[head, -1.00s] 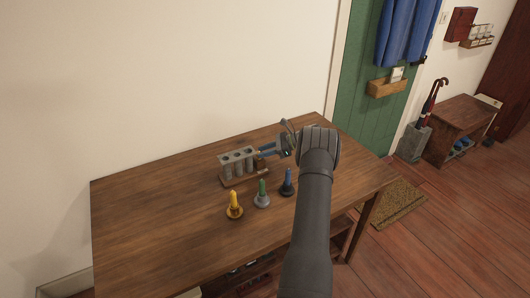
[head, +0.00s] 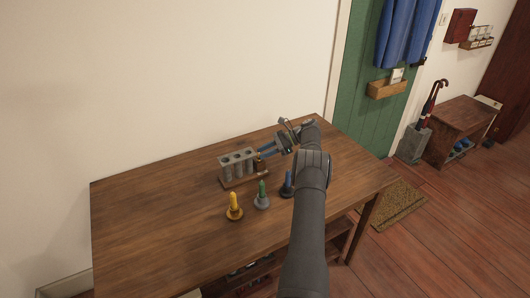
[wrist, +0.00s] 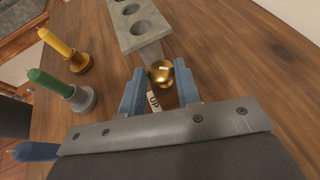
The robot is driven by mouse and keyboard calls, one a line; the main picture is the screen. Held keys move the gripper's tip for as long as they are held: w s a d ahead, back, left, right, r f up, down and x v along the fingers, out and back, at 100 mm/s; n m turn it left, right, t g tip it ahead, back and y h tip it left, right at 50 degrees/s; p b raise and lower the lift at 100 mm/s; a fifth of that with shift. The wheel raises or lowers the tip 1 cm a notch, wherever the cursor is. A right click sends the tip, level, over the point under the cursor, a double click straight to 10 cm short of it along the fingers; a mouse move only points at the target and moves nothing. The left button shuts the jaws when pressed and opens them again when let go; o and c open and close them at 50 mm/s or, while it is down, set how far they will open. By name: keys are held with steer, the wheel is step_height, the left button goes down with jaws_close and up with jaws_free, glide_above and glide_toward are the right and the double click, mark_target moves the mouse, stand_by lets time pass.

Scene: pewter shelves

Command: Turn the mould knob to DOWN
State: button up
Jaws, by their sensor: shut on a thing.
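The grey candle mould (head: 238,163) stands on a wooden base on the table; the wrist view shows its top with round holes (wrist: 132,27). The brass mould knob (wrist: 160,72) is at its near end, with a small pale mark on it. It also shows at the mould's right end in the head view (head: 260,164). A white label reading "UP" (wrist: 153,102) lies beside the knob. My gripper (wrist: 159,85) is shut on the knob, one blue finger on each side. In the head view my gripper (head: 264,154) reaches the knob from the right. The DOWN label is not visible.
Yellow (head: 234,207), green (head: 262,196) and blue (head: 287,184) candles in holders stand upright in front of the mould. The wooden table (head: 150,220) is clear on its left. A wall (head: 200,80) rises behind.

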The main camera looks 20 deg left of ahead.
steer(key=o, duration=1)
steer(key=d+r, duration=0.3)
steer(key=s+d+r, duration=0.1)
steer(key=d+r, duration=0.3)
steer(key=s+d+r, duration=0.1)
steer(key=d+r, duration=0.3)
steer(key=shift+s+d, duration=0.2)
